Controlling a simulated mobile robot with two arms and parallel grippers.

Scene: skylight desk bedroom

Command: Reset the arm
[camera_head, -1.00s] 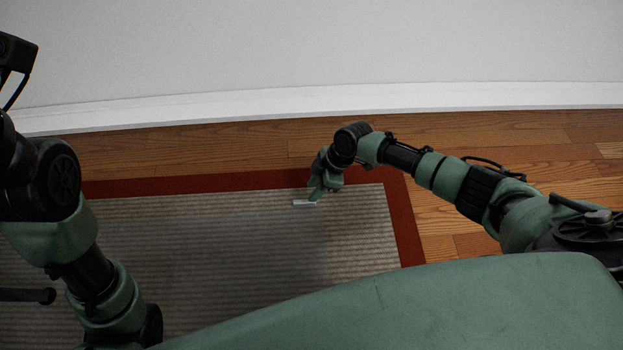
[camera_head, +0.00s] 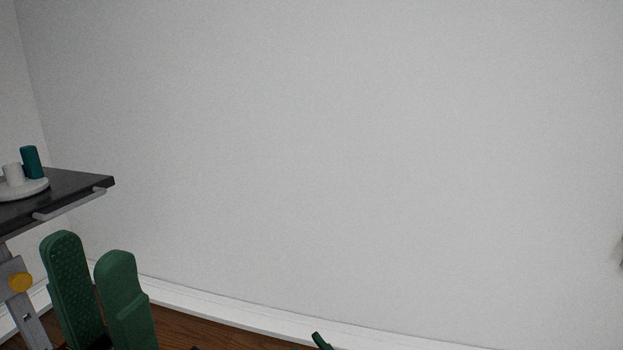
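My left gripper (camera_head: 90,262) is at the lower left, pointing up, with two green fingers. A gap shows between the fingers and nothing is held in it, so it is open. A small dark green tip (camera_head: 321,341) at the bottom edge, right of the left gripper, looks like part of my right gripper. The rest of the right arm is out of view, so its state cannot be told.
A dark desk top (camera_head: 75,181) on a grey metal frame with a yellow knob (camera_head: 20,282) stands at the left. A round white tray (camera_head: 38,188) on it holds a white cup (camera_head: 13,174) and a teal cup (camera_head: 31,162).

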